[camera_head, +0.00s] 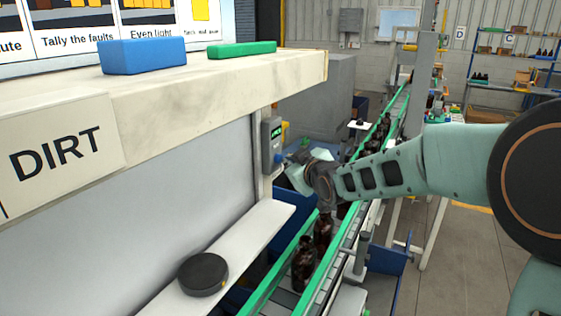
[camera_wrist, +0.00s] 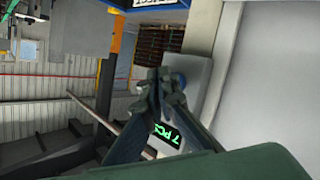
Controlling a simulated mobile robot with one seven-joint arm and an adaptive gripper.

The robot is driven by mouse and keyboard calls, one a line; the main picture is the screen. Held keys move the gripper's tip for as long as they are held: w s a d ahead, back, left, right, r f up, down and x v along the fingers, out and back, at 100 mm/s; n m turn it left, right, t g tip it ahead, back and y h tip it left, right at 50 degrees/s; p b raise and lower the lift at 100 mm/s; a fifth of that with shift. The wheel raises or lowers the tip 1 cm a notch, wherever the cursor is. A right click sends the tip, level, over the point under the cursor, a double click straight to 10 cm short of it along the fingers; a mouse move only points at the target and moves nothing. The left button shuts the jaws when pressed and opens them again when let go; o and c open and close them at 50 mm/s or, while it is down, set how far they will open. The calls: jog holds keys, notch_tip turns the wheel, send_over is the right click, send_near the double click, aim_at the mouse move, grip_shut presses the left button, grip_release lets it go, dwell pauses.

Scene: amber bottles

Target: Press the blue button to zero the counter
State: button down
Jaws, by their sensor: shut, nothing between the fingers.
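The counter (camera_head: 267,140) is a grey box on the post at the end of the white panel, with a small green display. Its blue button (camera_head: 278,158) sits below the display. In the wrist view the counter (camera_wrist: 200,82) shows a green readout (camera_wrist: 180,140) starting with "7 PC", its end hidden by my finger. The blue button (camera_wrist: 180,78) shows just beside my fingertips. My gripper (camera_wrist: 163,80) is shut and empty, its tips close in front of the button. In the head view my gripper (camera_head: 290,158) points at the button. I cannot tell whether it touches.
A green-railed conveyor (camera_head: 342,243) carrying dark bottles (camera_head: 304,264) runs below my arm. A white ledge (camera_head: 245,240) holds a black round puck (camera_head: 203,273). A blue block (camera_head: 142,56) and a green block (camera_head: 242,49) lie on the upper shelf (camera_head: 200,80).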

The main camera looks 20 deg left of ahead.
jog(key=shift+a+b, duration=0.5)
jog(key=shift+b, duration=0.05)
dwell(0.8)
jog(key=shift+d, duration=0.1)
jog(key=shift+d+p, duration=0.3)
jog(key=shift+d, duration=0.5)
jog(key=d+p, duration=0.1)
jog(key=d, duration=0.2)
jog(key=d+p, duration=0.1)
jog(key=d, duration=0.1)
jog(key=shift+s+p, duration=0.25)
jog(key=shift+p, duration=0.05)
dwell(0.4)
